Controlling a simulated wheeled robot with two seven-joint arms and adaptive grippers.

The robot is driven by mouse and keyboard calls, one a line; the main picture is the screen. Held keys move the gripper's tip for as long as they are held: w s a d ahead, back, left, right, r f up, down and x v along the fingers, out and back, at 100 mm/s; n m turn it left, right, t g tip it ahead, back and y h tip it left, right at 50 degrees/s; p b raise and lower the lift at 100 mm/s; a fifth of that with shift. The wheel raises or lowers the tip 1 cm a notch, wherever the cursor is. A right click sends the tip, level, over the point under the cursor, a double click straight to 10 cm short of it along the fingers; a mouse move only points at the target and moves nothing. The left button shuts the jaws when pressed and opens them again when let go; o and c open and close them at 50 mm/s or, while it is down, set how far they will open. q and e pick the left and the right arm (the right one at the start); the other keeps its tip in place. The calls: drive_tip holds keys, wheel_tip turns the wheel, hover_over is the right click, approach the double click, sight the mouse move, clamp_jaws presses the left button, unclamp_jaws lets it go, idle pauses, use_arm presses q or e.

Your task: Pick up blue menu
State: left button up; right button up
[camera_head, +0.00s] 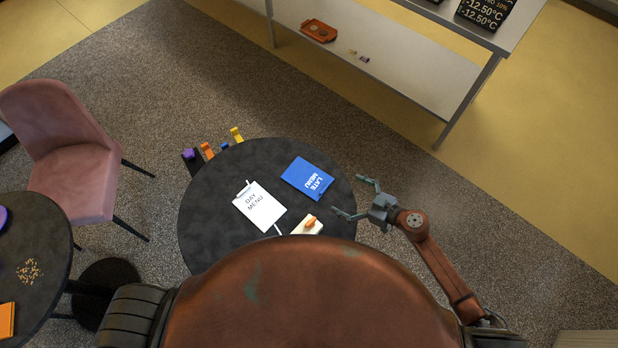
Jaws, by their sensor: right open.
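A blue menu (307,179) marked "LATE MENU" lies flat on the dark round table (207,215), towards its right side. A white menu (259,207) marked "DAY MENU" lies to its left and a little nearer to me. My right gripper (352,197) is open and empty at the table's right edge. Its fingers point left towards the blue menu, with a gap between them and it. My left gripper does not show.
A small white item with an orange piece (308,225) sits near the table's front. A pink chair (75,160) stands at the left. Several coloured pieces (207,150) stand by the table's far left edge. A shelf unit (400,72) is at the back.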

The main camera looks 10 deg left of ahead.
sight(326, 188)
drive_tip(key=shift+s+a+f+g, duration=0.15)
drive_tip(key=shift+s+a+g, duration=0.15)
drive_tip(key=shift+a, duration=0.1)
drive_tip(key=x, duration=0.2)
drive_tip(key=b+x, duration=0.1)
drive_tip(key=x, duration=0.2)
drive_tip(key=b+x, duration=0.1)
drive_tip(key=x, duration=0.1)
drive_tip(key=shift+w+f, duration=0.1)
drive_tip(key=shift+f, duration=0.35)
drive_tip(key=shift+c, duration=0.3)
drive_tip(key=c, duration=1.1)
